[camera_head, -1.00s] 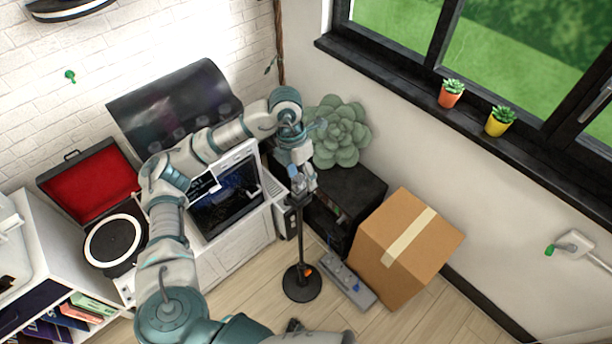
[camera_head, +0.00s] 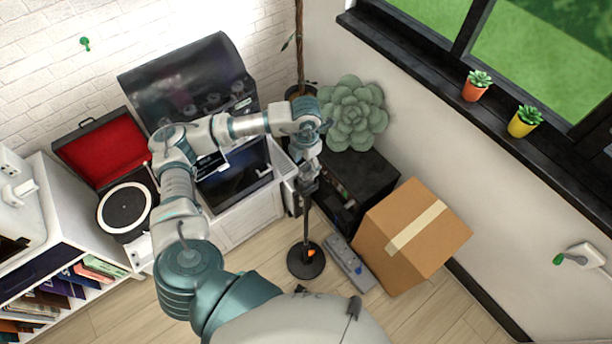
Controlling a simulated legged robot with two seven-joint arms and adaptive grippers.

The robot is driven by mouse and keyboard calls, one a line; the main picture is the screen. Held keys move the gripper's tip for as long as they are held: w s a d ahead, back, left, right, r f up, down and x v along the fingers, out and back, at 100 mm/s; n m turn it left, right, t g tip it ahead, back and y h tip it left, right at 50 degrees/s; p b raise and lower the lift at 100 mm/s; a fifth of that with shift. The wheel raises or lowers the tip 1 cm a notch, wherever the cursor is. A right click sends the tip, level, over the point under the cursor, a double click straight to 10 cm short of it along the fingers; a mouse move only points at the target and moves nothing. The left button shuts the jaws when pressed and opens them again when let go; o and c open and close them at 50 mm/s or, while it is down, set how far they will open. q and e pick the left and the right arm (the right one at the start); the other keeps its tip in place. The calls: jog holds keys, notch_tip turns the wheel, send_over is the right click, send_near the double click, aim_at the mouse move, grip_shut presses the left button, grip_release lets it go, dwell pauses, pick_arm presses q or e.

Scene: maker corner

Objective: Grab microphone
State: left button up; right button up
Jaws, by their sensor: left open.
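The microphone stand (camera_head: 306,228) rises from a round black base (camera_head: 306,261) on the wooden floor, near the middle of the view. The microphone at its top is mostly hidden by my left gripper (camera_head: 308,181). My left arm comes in from the lower left and bends over, so the gripper hangs down at the top of the stand. The gripper is open; I cannot tell whether its fingers touch the microphone. My right gripper is not in view.
A cardboard box (camera_head: 412,236) and a grey pedal-like device (camera_head: 349,263) stand right of the base. A black cabinet (camera_head: 357,185) with a large succulent (camera_head: 353,113) is behind. A record player (camera_head: 125,208) is at left. Floor is free in front.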

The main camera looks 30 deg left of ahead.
pick_arm(q)
jog(key=f, duration=0.1)
jog(key=f+p, duration=0.1)
jog(key=f, duration=0.1)
jog(key=s+f, duration=0.1)
jog(key=f, duration=0.1)
jog(key=shift+d+p, duration=0.3)
jog(key=shift+d, duration=0.05)
jog(key=shift+f, duration=0.15)
grip_shut()
